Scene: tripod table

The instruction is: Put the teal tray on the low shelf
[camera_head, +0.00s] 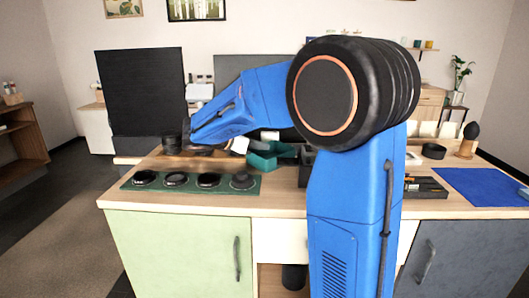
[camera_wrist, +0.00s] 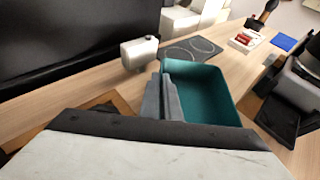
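The teal tray (camera_head: 270,157) is on the far side of the wooden counter, partly hidden by my blue arm. In the wrist view the tray (camera_wrist: 213,92) is an open box, and its inside looks empty. My gripper (camera_wrist: 164,92) has its two grey fingers close together at the tray's left wall, with the wall appearing to be between them. I cannot tell whether the tray is raised off the counter. A brown shelf unit (camera_head: 18,146) with a lower board stands at the far left. I cannot tell if that is the low shelf.
A green mat (camera_head: 205,186) with several dark round pieces lies at the counter's front left. A black panel (camera_head: 142,90) rises behind. A blue mat (camera_head: 483,186) is at the right. The floor (camera_head: 60,215) at left looks clear.

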